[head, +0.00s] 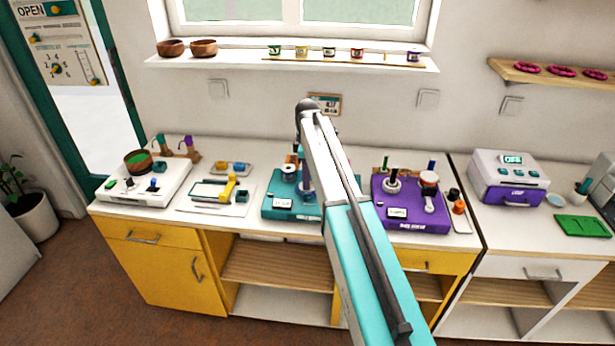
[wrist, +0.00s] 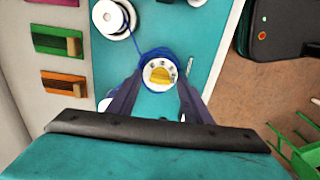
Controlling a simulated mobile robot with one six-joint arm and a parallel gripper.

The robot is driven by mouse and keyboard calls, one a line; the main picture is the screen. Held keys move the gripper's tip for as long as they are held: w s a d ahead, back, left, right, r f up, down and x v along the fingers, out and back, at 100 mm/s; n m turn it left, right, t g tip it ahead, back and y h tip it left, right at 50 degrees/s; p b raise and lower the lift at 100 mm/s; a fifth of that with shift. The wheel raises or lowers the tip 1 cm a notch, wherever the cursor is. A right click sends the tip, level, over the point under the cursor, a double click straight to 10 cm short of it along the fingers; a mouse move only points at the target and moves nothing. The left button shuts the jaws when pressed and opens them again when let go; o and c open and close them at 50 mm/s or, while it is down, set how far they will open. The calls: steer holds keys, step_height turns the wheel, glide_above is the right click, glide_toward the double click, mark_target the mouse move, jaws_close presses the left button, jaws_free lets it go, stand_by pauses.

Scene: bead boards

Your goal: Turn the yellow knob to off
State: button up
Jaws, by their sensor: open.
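The yellow knob (wrist: 160,76) sits on a round white dial with small dark marks, on a teal panel (wrist: 100,62) in the wrist view. The marks are too small to read, and I cannot tell which one the knob points to. My gripper (wrist: 161,82) is open, with its dark blue fingers on either side of the dial. I cannot tell whether they touch it. In the head view my arm reaches over the teal board (head: 277,208) on the counter, and the knob is hidden there.
A white spool (wrist: 108,18) with blue cord stands near the dial, and cord runs around the dial's upper edge. Colored blocks, including a green one (wrist: 58,40), lie left of the panel. A purple board (head: 415,222) and a white board (head: 145,192) flank the teal board.

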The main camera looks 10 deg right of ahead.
steer(key=shift+r, duration=0.15)
step_height(320, 180, up, 14)
steer(key=b, duration=0.3)
steer(key=shift+f, duration=0.25)
steer(key=shift+s, duration=0.1)
stand_by(0.4)
